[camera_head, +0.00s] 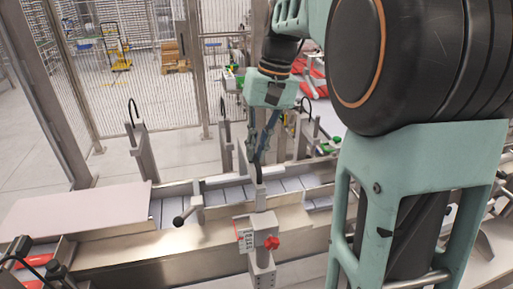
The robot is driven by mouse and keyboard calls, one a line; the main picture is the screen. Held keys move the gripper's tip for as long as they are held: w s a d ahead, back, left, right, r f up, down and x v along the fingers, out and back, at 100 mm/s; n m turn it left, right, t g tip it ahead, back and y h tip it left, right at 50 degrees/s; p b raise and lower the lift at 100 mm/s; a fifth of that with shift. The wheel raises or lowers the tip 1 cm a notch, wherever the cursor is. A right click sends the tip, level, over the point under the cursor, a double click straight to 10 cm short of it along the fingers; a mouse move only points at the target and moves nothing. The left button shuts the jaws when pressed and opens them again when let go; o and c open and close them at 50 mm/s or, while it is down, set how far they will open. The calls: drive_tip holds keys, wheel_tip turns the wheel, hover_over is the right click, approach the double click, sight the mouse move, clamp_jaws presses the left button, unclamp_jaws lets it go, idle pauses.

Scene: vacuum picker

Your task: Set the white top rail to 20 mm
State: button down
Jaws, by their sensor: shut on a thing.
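The white top rail (222,181) looks like the long pale bar along the far side of the conveyor; I cannot be sure of this. My gripper (258,160) points down over the middle of the conveyor. It is shut on a dark curved handle (259,174) on top of a grey upright post (261,193). The post stands above a grey clamp block (265,224) with a red knob (272,242). A small white scale plate (245,239) with red marks is on the block's left; its reading is too small to tell.
A lever with a dark ball (178,221) sticks out left of the post. Grey posts with black loop handles stand behind the conveyor, one at left (141,150). A pale flat plate (75,211) covers the conveyor's left end. A mesh fence (120,80) stands behind.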

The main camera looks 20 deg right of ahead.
wheel_tip(320, 180, down, 5)
drive_tip(key=b, duration=0.3)
drive_tip(key=shift+s, duration=0.1)
drive_tip(key=c, duration=2)
unclamp_jaws()
drive_tip(key=shift+f, duration=0.1)
drive_tip(key=r, duration=0.4)
drive_tip(key=d+r, duration=0.1)
drive_tip(key=r, duration=0.3)
drive_tip(key=d+r, duration=0.1)
drive_tip(key=r, duration=0.3)
drive_tip(key=shift+d, duration=0.15)
